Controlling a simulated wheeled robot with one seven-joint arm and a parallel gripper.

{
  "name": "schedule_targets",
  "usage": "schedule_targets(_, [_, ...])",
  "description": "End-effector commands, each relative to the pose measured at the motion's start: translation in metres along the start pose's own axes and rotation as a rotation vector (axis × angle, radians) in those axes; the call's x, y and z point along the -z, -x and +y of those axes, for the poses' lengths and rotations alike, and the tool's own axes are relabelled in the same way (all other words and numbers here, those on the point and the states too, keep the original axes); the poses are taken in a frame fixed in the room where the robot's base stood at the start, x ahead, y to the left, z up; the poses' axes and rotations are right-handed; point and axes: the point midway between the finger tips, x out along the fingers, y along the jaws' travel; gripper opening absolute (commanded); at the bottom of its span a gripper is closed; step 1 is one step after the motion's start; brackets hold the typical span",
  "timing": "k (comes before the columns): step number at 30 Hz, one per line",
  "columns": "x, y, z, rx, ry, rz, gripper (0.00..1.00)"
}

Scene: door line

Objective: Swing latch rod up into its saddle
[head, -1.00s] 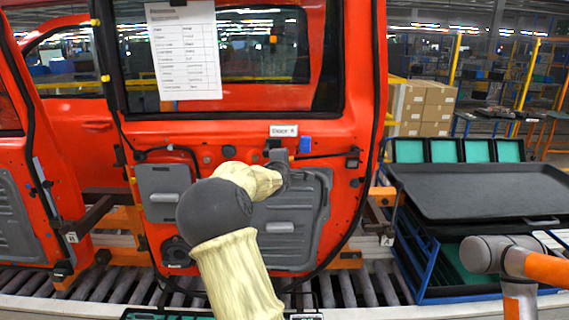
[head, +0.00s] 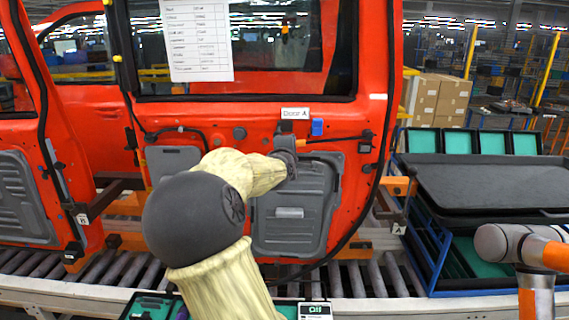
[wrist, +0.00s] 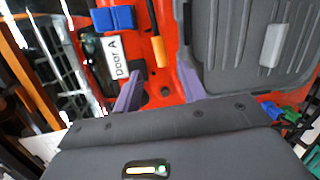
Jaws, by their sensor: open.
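The latch rod (head: 338,138) runs roughly level across the red door, dark with an orange end (head: 302,142). In the wrist view the orange end (wrist: 158,50) points toward the gap between my fingertips. A blue two-part clip, apparently the saddle (head: 317,127), sits on the door just above the rod; it also shows in the wrist view (wrist: 115,19). The rod is outside it. My gripper (head: 287,152) is at the rod's left end, its fingers hidden in the head view. In the wrist view my gripper (wrist: 160,70) has its purple fingers apart, with nothing visibly held.
A white "Door A" label (head: 295,113) is above my gripper. A grey panel with a handle (head: 290,212) lies below. A paper sheet (head: 196,40) hangs on the window. A black-topped cart (head: 490,185) and an orange-grey arm (head: 525,245) stand right. Rollers (head: 350,278) run below.

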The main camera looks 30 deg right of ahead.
Motion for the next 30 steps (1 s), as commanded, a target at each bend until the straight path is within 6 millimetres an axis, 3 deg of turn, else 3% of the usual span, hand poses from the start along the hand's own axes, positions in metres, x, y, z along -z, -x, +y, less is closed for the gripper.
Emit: schedule_targets(30, [0.004,0.083,0.000,-0.001,0.002,0.004,0.41])
